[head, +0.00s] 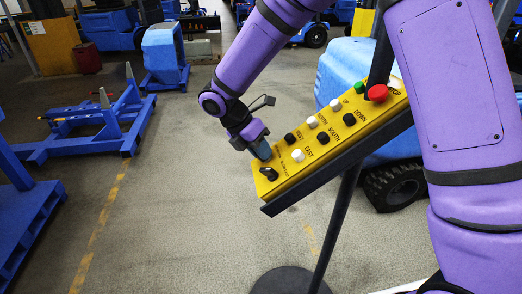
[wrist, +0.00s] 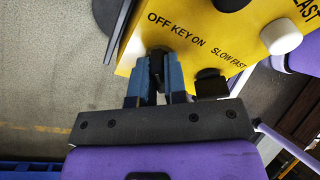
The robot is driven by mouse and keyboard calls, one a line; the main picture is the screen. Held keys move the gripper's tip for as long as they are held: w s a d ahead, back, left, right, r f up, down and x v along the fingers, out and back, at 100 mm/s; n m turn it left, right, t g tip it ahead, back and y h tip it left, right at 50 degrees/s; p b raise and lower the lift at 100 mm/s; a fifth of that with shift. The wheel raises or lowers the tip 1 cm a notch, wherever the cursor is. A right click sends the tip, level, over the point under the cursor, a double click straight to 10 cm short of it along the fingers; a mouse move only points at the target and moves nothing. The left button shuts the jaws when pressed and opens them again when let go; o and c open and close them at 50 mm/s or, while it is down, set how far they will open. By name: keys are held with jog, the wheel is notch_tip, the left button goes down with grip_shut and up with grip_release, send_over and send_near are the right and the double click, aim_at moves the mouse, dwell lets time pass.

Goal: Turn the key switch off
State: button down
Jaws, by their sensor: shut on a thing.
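A yellow control panel (head: 330,125) hangs tilted on a dark stand. The wrist view shows its end (wrist: 215,25) with the printed words "OFF KEY ON" and "SLOW FAST". My gripper (head: 262,150) reaches the panel's lower left end. In the wrist view its blue fingers (wrist: 159,76) are shut on the black key switch (wrist: 157,62), below "OFF KEY ON". The key is mostly hidden between the fingers, so I cannot tell which side it points to. In the head view my gripper hides it.
A black slow/fast knob (wrist: 210,83) sits close beside my fingers. White and black buttons and a red stop button (head: 377,92) line the panel. A blue vehicle (head: 345,70) stands behind. The floor at left is clear up to a blue pallet jack (head: 100,130).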

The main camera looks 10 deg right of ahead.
dwell(0.3)
jog(key=c, duration=1.2)
grip_release()
jog(key=shift+o, duration=0.2)
jog(key=v, duration=1)
jog(key=shift+a+r, duration=0.15)
jog(key=shift+r, duration=0.25)
